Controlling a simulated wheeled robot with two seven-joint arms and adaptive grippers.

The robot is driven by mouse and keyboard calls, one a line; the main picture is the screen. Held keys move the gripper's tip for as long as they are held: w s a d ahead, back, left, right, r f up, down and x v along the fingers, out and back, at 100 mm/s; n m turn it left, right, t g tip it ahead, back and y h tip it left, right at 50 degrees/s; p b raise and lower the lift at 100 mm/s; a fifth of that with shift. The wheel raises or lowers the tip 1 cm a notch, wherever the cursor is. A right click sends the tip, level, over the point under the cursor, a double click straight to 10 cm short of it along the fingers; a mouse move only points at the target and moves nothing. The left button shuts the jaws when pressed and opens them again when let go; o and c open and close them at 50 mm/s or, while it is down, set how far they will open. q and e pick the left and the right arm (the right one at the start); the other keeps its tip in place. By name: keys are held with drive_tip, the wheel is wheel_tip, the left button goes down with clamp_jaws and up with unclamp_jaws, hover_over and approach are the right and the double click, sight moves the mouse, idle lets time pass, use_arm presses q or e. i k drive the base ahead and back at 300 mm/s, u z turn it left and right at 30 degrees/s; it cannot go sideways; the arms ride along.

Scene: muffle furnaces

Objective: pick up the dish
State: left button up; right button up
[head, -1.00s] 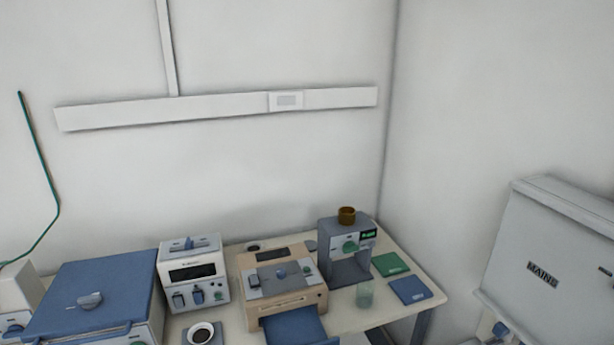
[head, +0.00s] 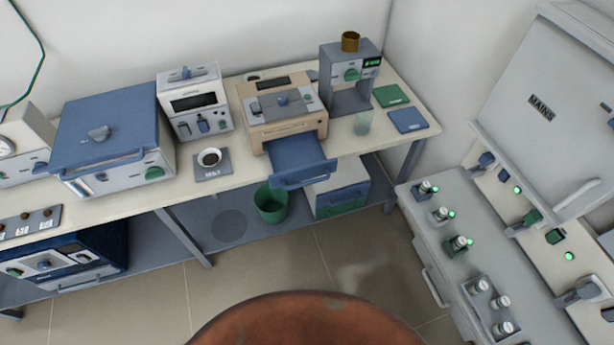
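A small white dish (head: 209,158) with dark contents sits on a grey labelled pad (head: 213,174) on the bench, between the blue-lidded box and the beige device. It looks upright. Neither of my grippers is in the head view.
The blue-lidded box (head: 110,130) and a white device (head: 193,103) stand left of and behind the dish. A beige device (head: 283,112) with a blue drawer (head: 303,163) pulled out stands to its right. A clear cup (head: 362,123) is farther right. A reddish-brown round surface (head: 300,322) fills the bottom foreground.

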sight(210, 157)
drive_tip(key=u, duration=0.3)
drive_tip(key=k, duration=0.35)
drive_tip(key=u, duration=1.6)
drive_tip(key=i, duration=0.95)
drive_tip(key=z, duration=0.8)
drive_tip(key=i, duration=0.7)
drive_tip(key=z, duration=0.55)
